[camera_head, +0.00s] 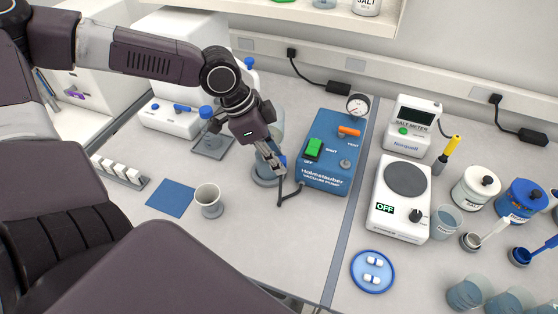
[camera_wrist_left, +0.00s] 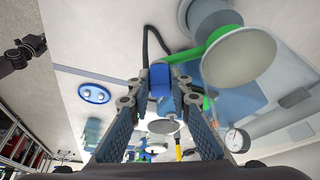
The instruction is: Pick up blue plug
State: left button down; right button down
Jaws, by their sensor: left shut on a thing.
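The blue plug (camera_wrist_left: 159,80) is between the fingers of my left gripper (camera_wrist_left: 160,98) in the left wrist view, close to their tips. A dark hose runs near it. In the head view my left gripper (camera_head: 273,164) points down beside the blue vacuum pump (camera_head: 325,178), shut on the plug. Only a small blue part of the plug (camera_head: 282,160) shows there; the fingers hide the rest. What looks like my right gripper (camera_wrist_left: 32,48) is small and dark at the left of the wrist view, its jaws unclear.
A glass vessel on a grey base (camera_head: 265,178) stands right behind the gripper. The front middle table is clear.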

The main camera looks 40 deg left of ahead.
pick_arm(q)
notch_tip(320, 180, up, 10)
jog(key=shift+f+b, duration=0.1)
jog(key=shift+b, duration=0.6)
